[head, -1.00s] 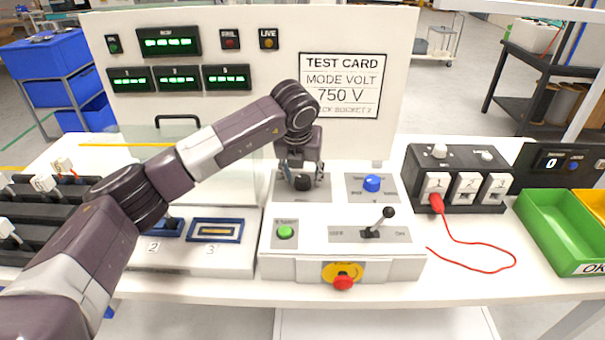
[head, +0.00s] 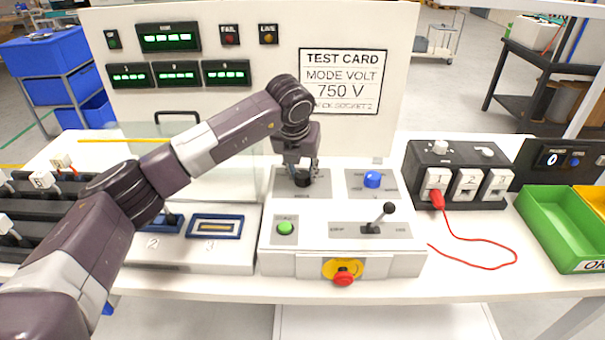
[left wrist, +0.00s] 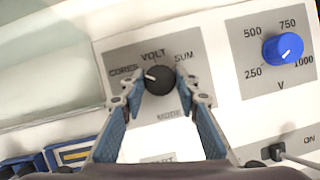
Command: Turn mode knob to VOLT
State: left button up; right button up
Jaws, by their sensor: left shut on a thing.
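The black mode knob (left wrist: 158,80) sits on a grey plate marked CORES, VOLT and SUM in the left wrist view. Its white mark points left, toward CORES. In the head view the knob (head: 303,181) is partly hidden by my left gripper (head: 305,177). The left wrist view shows the two blue-padded fingers of this gripper (left wrist: 160,91) on either side of the knob, shut on it. The test card (head: 340,81) reads MODE VOLT, 750 V. My right gripper is not in view.
A blue voltage knob (head: 372,180) is right of the mode knob. A green button (head: 285,228), a black lever (head: 383,218) and a red stop button (head: 343,277) are nearer the front. A red plug (head: 437,199) with its cable is at the right.

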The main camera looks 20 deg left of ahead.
pick_arm(q)
jog(key=shift+a+f+m+h+b, duration=0.15)
jog(key=shift+m+h+b, duration=0.35)
jog(key=shift+m+b, duration=0.45)
jog(key=m+h, duration=0.1)
jog(key=m, duration=0.2)
jog(key=shift+w+b, duration=0.1)
jog(key=shift+b, duration=0.2)
jog(key=shift+a+r+m+g+h, duration=0.15)
jog(key=shift+m+h, duration=0.1)
jog(key=shift+m, duration=0.4)
jog(key=shift+d+r+m+g+h, duration=0.15)
jog(key=shift+m+h, duration=0.1)
jog(key=shift+m, duration=0.35)
jog(key=shift+a+m+g+h, duration=0.15)
jog(key=shift+m+g+h, duration=0.25)
jog(key=shift+m, duration=1.2)
jog(key=shift+w, duration=0.1)
jog(key=o, duration=1.1)
jog(key=shift+f, duration=0.1)
